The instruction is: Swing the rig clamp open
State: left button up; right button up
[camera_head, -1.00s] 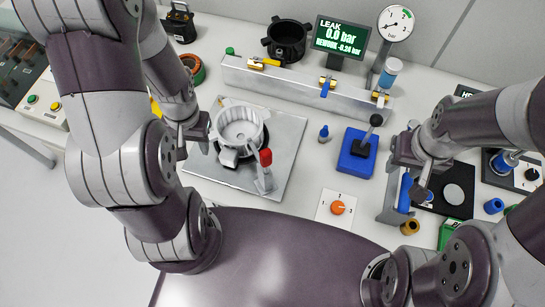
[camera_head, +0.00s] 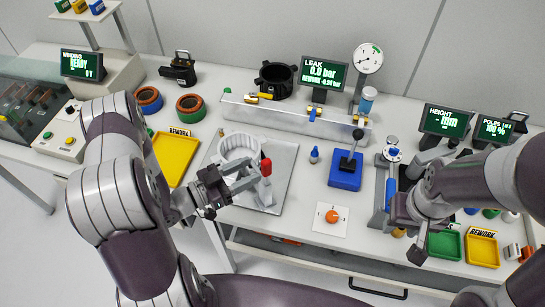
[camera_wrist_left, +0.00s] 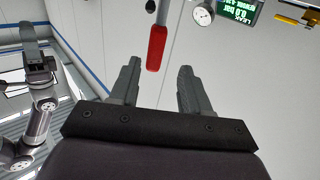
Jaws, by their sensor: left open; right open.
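The rig clamp's red handle (camera_head: 266,167) stands upright on a light grey bracket at the right part of the metal base plate (camera_head: 284,160). A white ring-shaped stator housing (camera_head: 240,146) sits on the plate, partly hidden behind my left gripper. My left gripper (camera_head: 252,174) is open, its fingers pointing right towards the clamp. In the left wrist view the red handle (camera_wrist_left: 157,48) appears between and just beyond the spread fingertips (camera_wrist_left: 159,68). No contact is visible. My right gripper (camera_head: 402,238) is open and empty near the front edge on the right.
A blue block with a black-knobbed lever (camera_head: 345,172) and a small blue plug (camera_head: 314,155) stand right of the plate. An orange knob (camera_head: 332,216) is in front. A long metal bar with valves (camera_head: 300,120) lies behind. A yellow tray (camera_head: 176,158) is to the left.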

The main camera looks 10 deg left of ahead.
aim_at(263, 167)
pick_arm(q)
jog(key=d, duration=0.1)
jog(key=w+d+p, duration=0.1)
jog(key=d, duration=0.1)
jog(key=w+d+r, duration=0.1)
jog(key=shift+w+d+p, duration=0.2)
jog(key=shift+d+p, duration=0.1)
jog(key=shift+d, duration=0.05)
jog(key=shift+w+d+f, duration=0.25)
jog(key=shift+w+d, duration=0.3)
jog(key=shift+w, duration=0.35)
jog(key=shift+w+d+f, duration=0.1)
jog(key=shift+w, duration=0.15)
pick_arm(e)
jog(key=r, duration=0.3)
jog(key=shift+s+d, duration=0.1)
jog(key=shift+s, duration=0.3)
pick_arm(q)
jog(key=shift+s, duration=0.15)
pick_arm(e)
jog(key=shift+s, duration=0.1)
pick_arm(q)
grip_shut()
